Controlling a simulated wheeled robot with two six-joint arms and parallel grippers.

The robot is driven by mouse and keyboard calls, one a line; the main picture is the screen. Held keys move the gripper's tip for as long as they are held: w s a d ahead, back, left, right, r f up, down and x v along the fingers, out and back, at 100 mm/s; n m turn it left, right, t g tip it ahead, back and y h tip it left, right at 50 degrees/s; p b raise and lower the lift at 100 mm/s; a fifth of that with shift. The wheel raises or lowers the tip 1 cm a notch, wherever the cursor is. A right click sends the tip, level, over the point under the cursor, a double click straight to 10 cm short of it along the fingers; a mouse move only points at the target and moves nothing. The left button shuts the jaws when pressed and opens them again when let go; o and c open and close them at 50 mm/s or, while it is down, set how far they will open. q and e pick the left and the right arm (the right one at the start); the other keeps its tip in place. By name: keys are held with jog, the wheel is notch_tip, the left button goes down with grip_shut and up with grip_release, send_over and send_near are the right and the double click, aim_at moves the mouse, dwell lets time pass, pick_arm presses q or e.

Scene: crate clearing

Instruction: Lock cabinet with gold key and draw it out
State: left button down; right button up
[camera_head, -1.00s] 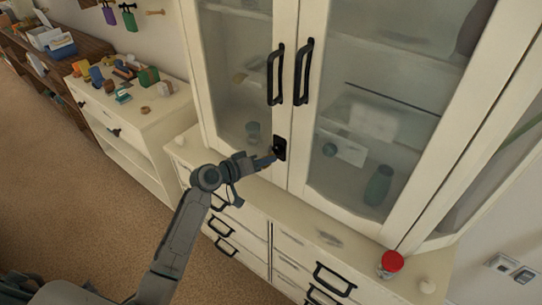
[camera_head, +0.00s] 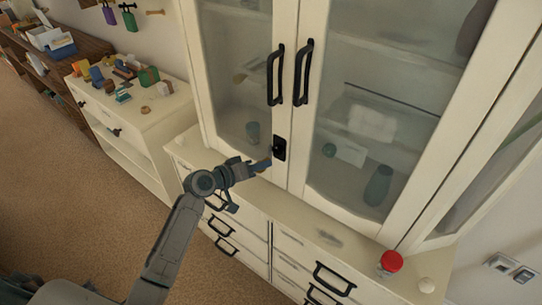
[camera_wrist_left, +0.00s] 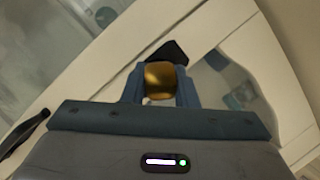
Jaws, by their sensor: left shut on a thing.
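The cabinet (camera_head: 289,120) is cream with two frosted glass doors, both closed. A black lock plate (camera_head: 279,148) sits on the left door near the meeting edge, below two black handles. My left gripper (camera_head: 264,165) is just left of and below the lock, pointing at it. In the left wrist view its blue-grey fingers are shut on the gold key (camera_wrist_left: 160,80). The black lock (camera_wrist_left: 170,52) shows just beyond the key there. The key's shaft is hidden, so I cannot tell whether its tip is inside the lock. My right gripper is not in view.
Black-handled drawers (camera_head: 335,279) lie below. A low white unit (camera_head: 150,118) with several small objects stands at left. The carpet is clear.

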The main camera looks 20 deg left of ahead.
pick_arm(q)
jog(key=shift+s+a, duration=0.25)
jog(key=shift+s, duration=0.4)
jog(key=shift+s+a, duration=0.2)
jog(key=shift+s, duration=0.45)
